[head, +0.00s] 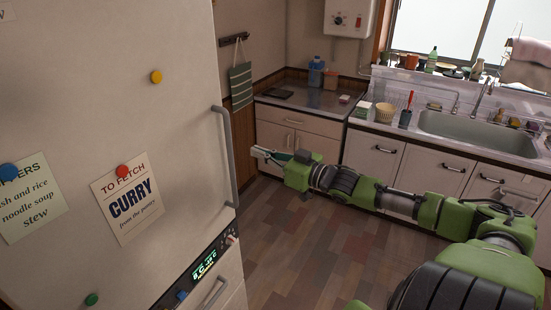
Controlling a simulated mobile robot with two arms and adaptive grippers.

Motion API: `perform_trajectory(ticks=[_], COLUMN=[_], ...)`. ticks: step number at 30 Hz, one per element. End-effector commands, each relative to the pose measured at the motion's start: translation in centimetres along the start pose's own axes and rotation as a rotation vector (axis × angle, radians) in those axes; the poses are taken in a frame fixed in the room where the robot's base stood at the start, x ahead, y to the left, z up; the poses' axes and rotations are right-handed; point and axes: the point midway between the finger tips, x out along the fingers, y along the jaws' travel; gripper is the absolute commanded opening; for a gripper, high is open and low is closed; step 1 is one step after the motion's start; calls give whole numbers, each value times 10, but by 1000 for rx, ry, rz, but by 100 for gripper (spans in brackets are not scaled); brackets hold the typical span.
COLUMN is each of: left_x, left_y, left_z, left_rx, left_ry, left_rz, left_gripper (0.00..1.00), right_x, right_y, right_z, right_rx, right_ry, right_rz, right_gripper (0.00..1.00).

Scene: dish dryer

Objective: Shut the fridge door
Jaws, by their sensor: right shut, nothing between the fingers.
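The fridge (140,60) fills the left of the head view. Its white upper door carries paper notes, round magnets and a long grey handle (227,155) along its right edge. From this angle I see no clear gap at the door, so I cannot tell whether it is fully shut. My right gripper (258,153) reaches in from the lower right on the green arm. It is shut and empty, a little to the right of the handle and apart from it, in front of the cabinets. My left gripper is not in view.
A counter with lower cabinets (285,140) and a sink (470,128) run along the back and right. A lower fridge compartment with a display (204,264) sits under the upper door. A green striped towel (241,86) hangs behind the fridge. The tiled floor (310,245) is clear.

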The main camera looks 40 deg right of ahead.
Motion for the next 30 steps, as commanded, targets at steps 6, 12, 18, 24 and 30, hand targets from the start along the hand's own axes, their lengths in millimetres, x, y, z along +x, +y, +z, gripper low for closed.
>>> perform_trajectory(ticks=[6, 12, 18, 24, 30], left_x=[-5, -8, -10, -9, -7], left_y=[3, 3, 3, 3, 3], left_z=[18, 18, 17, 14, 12], left_rx=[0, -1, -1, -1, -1], left_ry=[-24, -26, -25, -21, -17], left_rz=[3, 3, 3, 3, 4], left_gripper=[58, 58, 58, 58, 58], right_x=[-22, -39, -47, -48, -57], right_y=[2, 3, 4, 4, 24], right_z=[2, 1, 0, 0, 26], right_rx=[2, 3, 1, 1, -4], right_ry=[-5, -3, -1, 0, -31], right_rz=[0, 1, 1, 0, 54], right_gripper=[0, 0, 0, 0, 0])
